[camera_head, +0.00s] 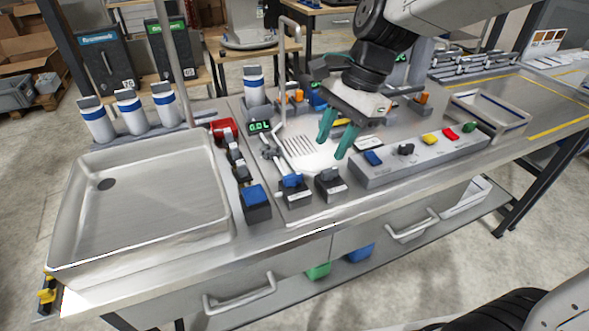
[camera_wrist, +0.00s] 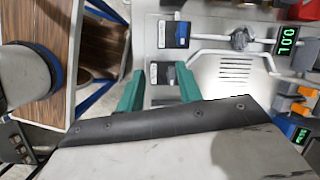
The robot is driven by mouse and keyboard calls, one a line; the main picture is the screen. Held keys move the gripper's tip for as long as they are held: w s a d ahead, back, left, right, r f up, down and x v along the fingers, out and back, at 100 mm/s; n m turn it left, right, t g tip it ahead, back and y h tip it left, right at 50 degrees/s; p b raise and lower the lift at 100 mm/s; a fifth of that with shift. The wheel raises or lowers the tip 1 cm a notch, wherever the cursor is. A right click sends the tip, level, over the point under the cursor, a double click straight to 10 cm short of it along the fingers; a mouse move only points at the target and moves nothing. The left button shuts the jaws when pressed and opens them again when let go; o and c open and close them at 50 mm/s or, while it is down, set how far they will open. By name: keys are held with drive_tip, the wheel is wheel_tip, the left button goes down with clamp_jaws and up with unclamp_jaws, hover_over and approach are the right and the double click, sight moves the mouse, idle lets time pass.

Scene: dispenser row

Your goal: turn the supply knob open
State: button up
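A grey round knob (camera_head: 269,153) sits on a thin rod between the green-lit display (camera_head: 259,127) and a blue-topped block (camera_head: 293,185); I cannot read a label naming it as the supply knob. The same knob shows in the wrist view (camera_wrist: 240,38), upper right of my fingers. A separate black knob (camera_head: 405,149) is on the sloped button panel. My gripper (camera_head: 336,141) has green fingers spread apart with nothing between them, above the counter right of the slotted drain plate (camera_head: 301,147). In the wrist view, a black-topped block (camera_wrist: 163,74) shows beyond the fingers.
The button panel (camera_head: 420,158) with blue, yellow, red and green buttons lies right of the gripper. A large steel sink (camera_head: 140,225) is at left. A thin upright spout (camera_head: 281,65) stands behind the drain plate. A steel tray (camera_head: 490,117) is at right.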

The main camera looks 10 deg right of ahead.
sight(293, 175)
drive_tip(key=w+a+f+m, duration=0.1)
drive_tip(key=a+f, duration=0.1)
drive_tip(key=f, duration=0.1)
drive_tip(key=a+f+m, duration=0.1)
drive_tip(key=a+f, duration=0.1)
drive_tip(key=f, duration=0.1)
drive_tip(key=w+a+f+m, duration=0.1)
drive_tip(key=a+f, duration=0.1)
drive_tip(key=f, duration=0.1)
drive_tip(key=shift+w+a+f+y, duration=0.3)
drive_tip(key=shift+w, duration=0.05)
clamp_jaws()
